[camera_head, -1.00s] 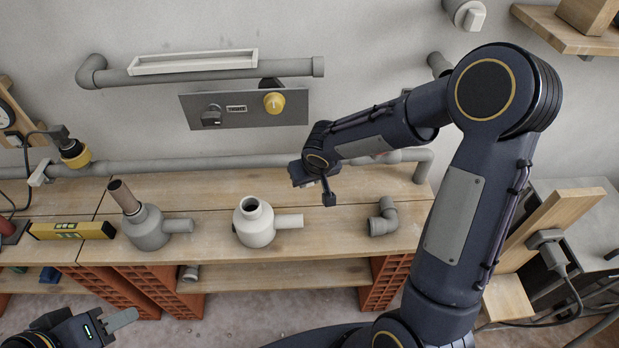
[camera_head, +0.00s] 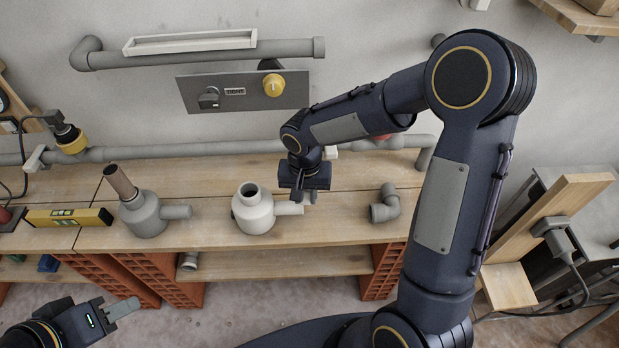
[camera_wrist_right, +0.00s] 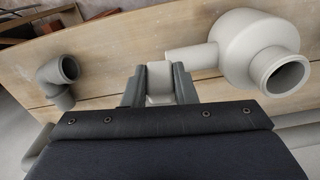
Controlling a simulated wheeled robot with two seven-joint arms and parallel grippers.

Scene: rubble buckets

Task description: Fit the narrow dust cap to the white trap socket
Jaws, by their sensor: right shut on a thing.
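The white trap (camera_head: 258,218) stands on the bench with an open neck on top and a side pipe (camera_head: 290,208) pointing right. It also shows in the right wrist view (camera_wrist_right: 248,43), its side pipe pointing left. My right gripper (camera_head: 306,195) is just above and beside the end of that pipe. In the right wrist view, the fingers (camera_wrist_right: 158,88) are shut on a small pale piece (camera_wrist_right: 159,78), seemingly the narrow dust cap. I cannot tell whether it touches the pipe. My left gripper (camera_head: 124,308) is low at the left, apart from the bench; its jaw gap is unclear.
A grey trap (camera_head: 147,222) with a brown tube in its neck stands left of the white trap. A grey elbow (camera_head: 384,207) lies to the right. A yellow level (camera_head: 68,217) lies at the far left. A wall pipe (camera_head: 200,153) runs behind the bench.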

